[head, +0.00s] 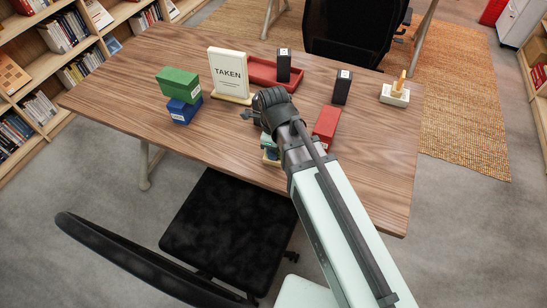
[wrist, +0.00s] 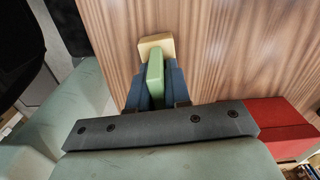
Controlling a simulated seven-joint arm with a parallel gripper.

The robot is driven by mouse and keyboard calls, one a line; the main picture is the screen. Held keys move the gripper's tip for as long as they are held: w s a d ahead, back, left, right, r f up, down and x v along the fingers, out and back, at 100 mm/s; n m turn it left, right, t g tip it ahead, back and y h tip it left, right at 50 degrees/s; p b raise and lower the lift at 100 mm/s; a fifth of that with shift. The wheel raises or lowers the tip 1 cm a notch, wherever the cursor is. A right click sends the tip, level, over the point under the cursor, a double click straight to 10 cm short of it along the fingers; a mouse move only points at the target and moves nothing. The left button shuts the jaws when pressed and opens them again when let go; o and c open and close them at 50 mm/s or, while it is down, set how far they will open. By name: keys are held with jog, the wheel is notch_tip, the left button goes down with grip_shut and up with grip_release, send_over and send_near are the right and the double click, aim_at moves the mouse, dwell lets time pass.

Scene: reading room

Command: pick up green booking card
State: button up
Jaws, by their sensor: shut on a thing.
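The green booking card (wrist: 155,74) shows in the wrist view, upright between the two blue fingers of my gripper (wrist: 156,84). My gripper is shut on it. A pale wooden block (wrist: 156,44), looking like a card stand, sits at the card's far end; I cannot tell whether the card still touches it. In the head view my gripper (head: 269,144) points down near the table's front edge, and my wrist hides most of the card. A bit of the pale block (head: 270,161) shows below it.
A red box (head: 326,126) stands close right of my gripper. A TAKEN sign (head: 229,75), a green box (head: 178,81) on a blue box (head: 186,110), a red tray (head: 262,73), a black box (head: 342,87) and a white holder (head: 395,96) stand farther off. The table's left front is clear.

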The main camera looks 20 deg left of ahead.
grip_shut()
jog(key=shift+r, duration=0.15)
